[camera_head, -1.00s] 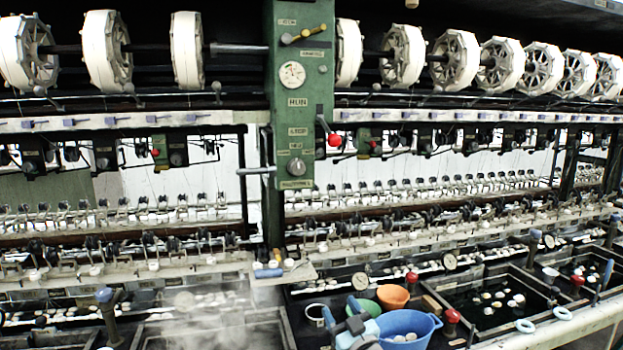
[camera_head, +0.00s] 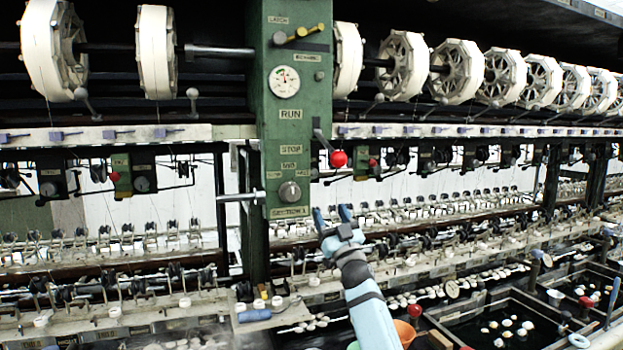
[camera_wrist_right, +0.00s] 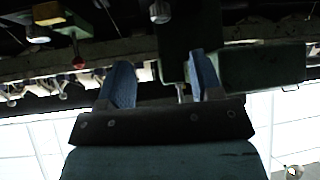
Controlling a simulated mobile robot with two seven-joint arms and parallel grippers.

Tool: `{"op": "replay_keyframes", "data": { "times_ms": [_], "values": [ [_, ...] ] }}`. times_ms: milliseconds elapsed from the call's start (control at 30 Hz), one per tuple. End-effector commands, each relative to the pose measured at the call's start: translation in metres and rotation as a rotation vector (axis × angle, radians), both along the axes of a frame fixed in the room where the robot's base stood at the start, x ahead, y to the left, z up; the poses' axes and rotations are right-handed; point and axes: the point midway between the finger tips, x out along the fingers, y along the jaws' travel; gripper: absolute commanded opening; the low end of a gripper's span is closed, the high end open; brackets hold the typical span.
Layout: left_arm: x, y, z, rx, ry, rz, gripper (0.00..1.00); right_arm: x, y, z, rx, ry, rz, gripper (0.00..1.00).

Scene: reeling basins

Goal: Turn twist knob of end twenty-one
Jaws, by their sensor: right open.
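My right gripper (camera_head: 333,216) is raised in front of the reeling frame, just below and right of the green control panel (camera_head: 290,120). Its two blue fingers are apart with nothing between them; they also show in the right wrist view (camera_wrist_right: 163,80). Small white round knobs, such as one left of the panel (camera_head: 185,302), line the pale ledge (camera_head: 140,312). I cannot read which one belongs to end twenty-one, and my forearm hides part of the ledge. The panel has a round grey knob (camera_head: 289,192). My left gripper is not in view.
A red-balled lever (camera_head: 338,158) sticks out from the panel close above my right gripper. White reels (camera_head: 403,66) run along the top. Dark water basins (camera_head: 497,330) and an orange bowl (camera_head: 404,333) lie below at right. A blue-handled tool (camera_head: 255,315) lies on the ledge.

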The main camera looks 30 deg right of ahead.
Motion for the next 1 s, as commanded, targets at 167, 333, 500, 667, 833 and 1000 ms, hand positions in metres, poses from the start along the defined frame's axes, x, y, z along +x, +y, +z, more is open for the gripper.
{"op": "replay_keyframes", "data": {
  "times_ms": [167,333,500,667,833,1000],
  "values": [
    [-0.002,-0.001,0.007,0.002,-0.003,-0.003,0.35,0.028,-0.002,0.031,0.000,-0.002,0.000,0.59],
    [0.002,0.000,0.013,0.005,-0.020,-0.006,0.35,0.053,-0.004,0.055,0.002,-0.002,0.001,0.59],
    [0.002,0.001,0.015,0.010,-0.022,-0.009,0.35,0.072,-0.005,0.072,0.002,0.000,0.001,0.59],
    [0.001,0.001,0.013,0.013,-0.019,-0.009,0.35,0.081,-0.006,0.080,0.001,0.000,0.001,0.59],
    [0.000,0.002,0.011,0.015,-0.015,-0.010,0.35,0.083,-0.006,0.082,0.000,-0.001,0.000,0.59],
    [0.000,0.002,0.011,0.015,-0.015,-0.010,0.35,0.083,-0.006,0.082,0.000,0.000,0.000,0.57]
  ]
}}
